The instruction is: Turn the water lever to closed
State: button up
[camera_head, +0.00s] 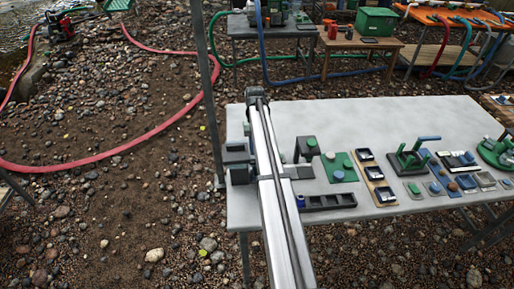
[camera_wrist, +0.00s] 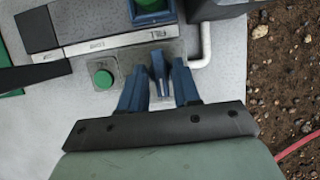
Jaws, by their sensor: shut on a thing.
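The water lever (camera_wrist: 158,66) shows in the wrist view as a narrow dark-blue handle above a grey plate (camera_wrist: 174,50). My gripper (camera_wrist: 159,72) has its two blue fingers on either side of the lever and is shut on it. The lever points roughly up and down in this view. A label strip (camera_wrist: 118,40) by the plate reads FULL at its right part, with a less legible word further left. In the head view my arm hides the lever, and I cannot make out the fingertips there.
A green round button (camera_wrist: 103,78) sits left of the fingers, and a white pipe (camera_wrist: 205,45) bends at the right. The grey table (camera_head: 400,115) holds several small panels at the right, including a black tray (camera_head: 327,201). Its back middle is clear. A red hose (camera_head: 120,152) lies on the gravel.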

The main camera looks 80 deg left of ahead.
jog(key=o, duration=1)
jog(key=shift+v, duration=0.8)
jog(key=v, duration=0.4)
jog(key=shift+a+f, duration=0.1)
jog(key=a, duration=1.1)
jog(key=shift+s+a+f, duration=0.1)
jog(key=shift+a+f, duration=0.1)
jog(key=shift+a, duration=0.15)
